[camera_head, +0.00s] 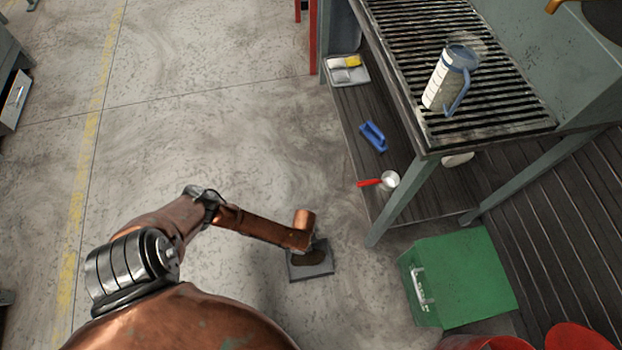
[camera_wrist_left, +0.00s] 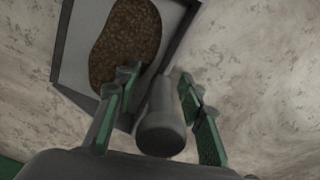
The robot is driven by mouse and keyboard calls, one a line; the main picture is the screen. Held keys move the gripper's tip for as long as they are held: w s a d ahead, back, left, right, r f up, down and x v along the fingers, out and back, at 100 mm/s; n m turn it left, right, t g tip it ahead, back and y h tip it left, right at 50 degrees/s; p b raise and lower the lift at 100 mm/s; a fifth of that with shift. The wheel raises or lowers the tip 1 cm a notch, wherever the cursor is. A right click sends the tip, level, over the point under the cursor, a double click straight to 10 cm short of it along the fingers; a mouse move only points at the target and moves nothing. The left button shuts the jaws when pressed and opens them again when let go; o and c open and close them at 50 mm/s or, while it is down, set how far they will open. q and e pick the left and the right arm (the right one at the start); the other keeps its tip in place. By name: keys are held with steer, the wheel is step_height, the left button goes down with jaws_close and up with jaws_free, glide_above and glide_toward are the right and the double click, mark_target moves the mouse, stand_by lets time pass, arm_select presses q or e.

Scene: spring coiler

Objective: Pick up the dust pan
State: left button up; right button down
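The dust pan (camera_head: 311,272) is a grey square pan with a brown patch of dirt in it, on the concrete floor. In the left wrist view the dust pan (camera_wrist_left: 72,62) fills the upper left, and its dark round handle (camera_wrist_left: 160,125) points toward the camera. My left gripper (camera_wrist_left: 160,88) is open, with one green-padded finger on each side of the handle. A gap shows between the right finger and the handle; I cannot tell whether the left finger touches the pan. In the head view my left arm hides the handle and gripper. My right gripper is not in view.
A metal workbench with a slatted top (camera_head: 460,60) stands at the right, with a blue-handled jug (camera_head: 450,80) on it. Its lower shelf holds a blue brush (camera_head: 374,137) and a red-handled scoop (camera_head: 380,182). A green box (camera_head: 462,277) stands right of the pan. Floor to the left is clear.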

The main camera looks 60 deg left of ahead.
arm_select(q)
steer(key=shift+f, duration=0.1)
jaws_close()
stand_by(0.5)
stand_by(0.3)
